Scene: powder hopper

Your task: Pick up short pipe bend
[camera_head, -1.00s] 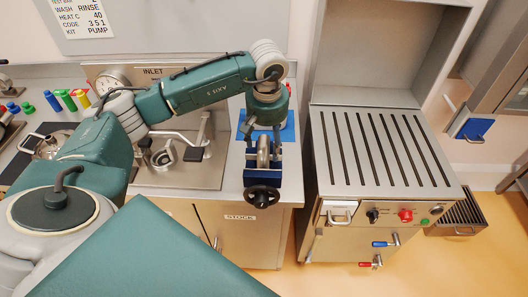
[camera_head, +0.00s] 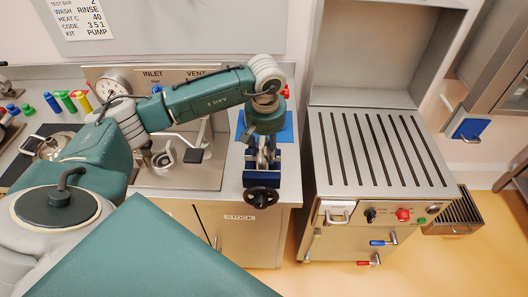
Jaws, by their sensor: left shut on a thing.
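A short metal pipe bend (camera_head: 262,161) sits at the blue vise on the counter's right end. My left gripper (camera_head: 262,155) points down over the vise and is shut on the pipe bend. The gripper and arm cover part of the bend, so I cannot tell whether it still touches the vise jaws. The blue vise (camera_head: 262,180) has a dark round handwheel (camera_head: 262,199) at its front. My right gripper does not show.
A sink (camera_head: 180,172) with a tap lies left of the vise. A slotted steel bench (camera_head: 375,150) stands to the right across a narrow gap. Colored bottles (camera_head: 67,101) and a dark mat are at the far left. A gauge (camera_head: 112,83) is behind my arm.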

